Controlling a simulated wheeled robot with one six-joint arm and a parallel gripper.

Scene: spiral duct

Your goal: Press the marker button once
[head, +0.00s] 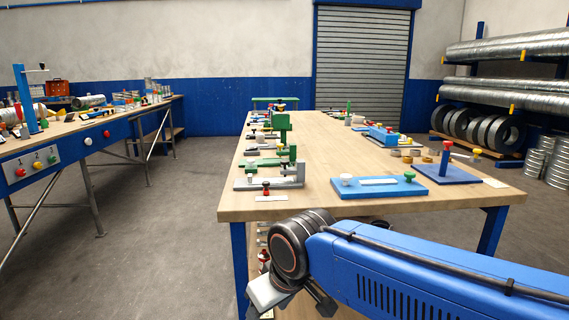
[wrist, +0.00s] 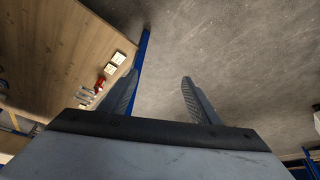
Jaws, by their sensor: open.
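Several candidate buttons show in the head view; I cannot tell which is the marker button. A blue plate (head: 385,193) on the middle table carries a white round piece (head: 346,180), a pale strip and a green knob (head: 409,177). My gripper (wrist: 160,92) is open and empty over bare floor in the wrist view, beside the table edge. It is only partly visible in the head view, low behind my arm.
The wooden table (head: 320,150) bears several green and grey fixtures on its left side and a blue stand (head: 446,173) at right. The left bench (head: 92,125) also carries tools. Concrete floor (head: 180,220) is clear between them. Duct racks stand at far right.

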